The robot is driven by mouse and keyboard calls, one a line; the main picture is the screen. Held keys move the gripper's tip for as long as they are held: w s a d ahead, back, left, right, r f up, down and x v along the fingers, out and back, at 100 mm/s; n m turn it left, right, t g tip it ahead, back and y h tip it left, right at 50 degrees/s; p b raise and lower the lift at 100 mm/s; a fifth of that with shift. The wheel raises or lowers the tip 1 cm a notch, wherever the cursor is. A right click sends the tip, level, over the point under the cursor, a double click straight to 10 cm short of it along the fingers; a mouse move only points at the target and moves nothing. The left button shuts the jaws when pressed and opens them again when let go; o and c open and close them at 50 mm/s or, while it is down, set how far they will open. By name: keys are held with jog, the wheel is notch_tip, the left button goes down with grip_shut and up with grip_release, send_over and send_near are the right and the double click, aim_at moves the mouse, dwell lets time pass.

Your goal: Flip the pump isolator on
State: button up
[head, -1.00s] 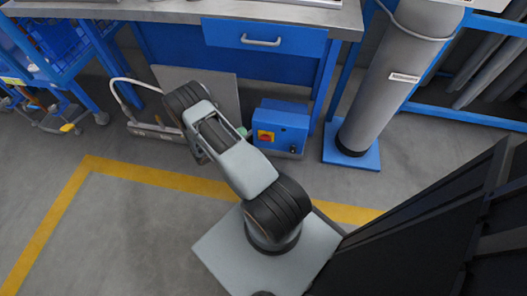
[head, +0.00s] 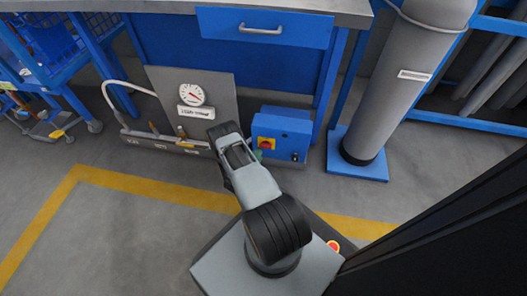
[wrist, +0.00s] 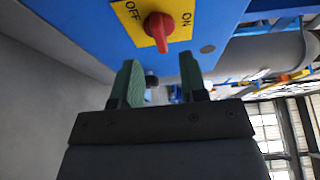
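The pump isolator is a red rotary knob (wrist: 159,30) on a yellow plate (wrist: 140,32) marked OFF and ON, on the face of a blue box (wrist: 92,30). In the head view the red knob (head: 265,144) shows on the blue box (head: 284,125) under the bench. My gripper (wrist: 158,68) is open with green fingers, one to each side below the knob in the wrist view. Nothing is seen between the fingers on the knob, and they look apart from it. I cannot tell which mark the knob points to. In the head view my arm largely hides the gripper.
A grey panel with a round gauge (head: 191,94) stands left of the box. A grey cylinder (head: 405,80) on a blue base (head: 357,165) stands right. A blue workbench drawer (head: 262,28) is above. Yellow floor tape (head: 140,187) crosses the grey floor.

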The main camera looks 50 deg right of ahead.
aim_at(266, 146)
jog(key=shift+w+d+b, duration=0.25)
jog(key=shift+d+b, duration=0.1)
jog(key=shift+d, duration=0.95)
jog(key=shift+w+d+b, duration=0.2)
jog(key=shift+d+b, duration=0.1)
jog(key=shift+d, duration=1)
jog(key=shift+c, duration=0.3)
grip_shut()
